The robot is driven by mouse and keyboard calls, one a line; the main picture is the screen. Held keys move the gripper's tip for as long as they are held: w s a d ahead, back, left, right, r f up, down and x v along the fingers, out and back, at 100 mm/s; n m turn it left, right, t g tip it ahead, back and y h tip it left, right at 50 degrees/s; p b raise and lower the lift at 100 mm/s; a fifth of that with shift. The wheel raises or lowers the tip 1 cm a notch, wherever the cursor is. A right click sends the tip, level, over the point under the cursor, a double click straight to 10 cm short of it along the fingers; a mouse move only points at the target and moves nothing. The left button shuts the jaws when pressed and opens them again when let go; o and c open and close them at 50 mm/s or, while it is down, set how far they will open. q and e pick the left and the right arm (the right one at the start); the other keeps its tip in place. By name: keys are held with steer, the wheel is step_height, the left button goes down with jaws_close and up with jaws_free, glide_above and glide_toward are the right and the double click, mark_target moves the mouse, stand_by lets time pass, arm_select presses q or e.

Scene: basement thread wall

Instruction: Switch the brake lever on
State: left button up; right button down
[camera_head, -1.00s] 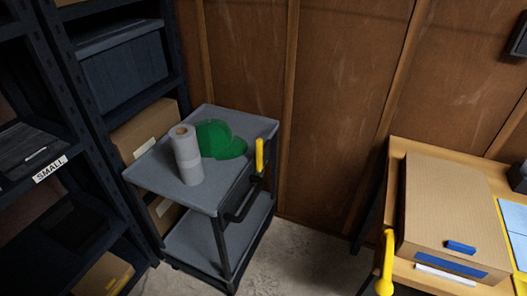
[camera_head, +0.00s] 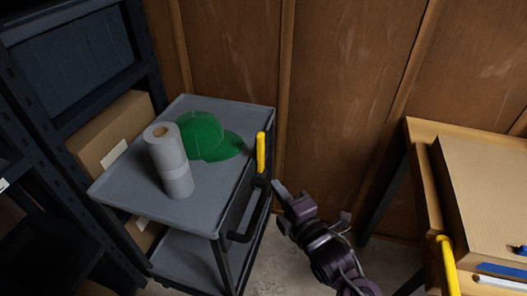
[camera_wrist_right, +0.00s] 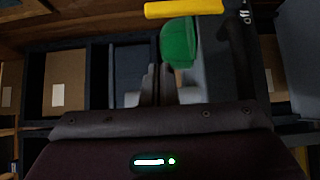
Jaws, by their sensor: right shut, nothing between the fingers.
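A lever with a yellow grip (camera_head: 261,152) stands upright at the right edge of the grey cart (camera_head: 118,190), above its black side handle. In the right wrist view the yellow grip (camera_wrist_right: 184,9) lies across the top, beyond the fingertips. My right gripper (camera_head: 279,187) is shut and empty, just right of and below the lever, with a small gap in the picture. Its fingers (camera_wrist_right: 156,84) also show shut in the wrist view. My left gripper is in neither view.
A green cap (camera_head: 205,137) and a paper roll (camera_head: 170,165) are on the cart. Dark shelving with a cardboard box (camera_head: 112,140) stands left. A wooden bench (camera_head: 420,150) with a large box and another yellow handle (camera_head: 447,266) stands right. Floor shows between cart and bench.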

mark_target(264, 153)
steer(key=shift+w, duration=0.1)
steer(key=x, duration=0.4)
steer(key=d+x, duration=0.1)
steer(key=x, duration=0.3)
steer(key=w+x, duration=0.1)
steer(key=x, duration=0.3)
steer(key=shift+s+d, duration=0.1)
steer(key=shift+d, duration=0.3)
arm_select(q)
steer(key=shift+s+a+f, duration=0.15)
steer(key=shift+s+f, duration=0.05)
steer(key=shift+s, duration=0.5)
arm_select(e)
steer(key=shift+w+d, duration=0.2)
steer(key=shift+w, duration=0.35)
arm_select(q)
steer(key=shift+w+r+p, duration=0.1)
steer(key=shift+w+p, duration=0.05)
steer(key=shift+p, duration=0.15)
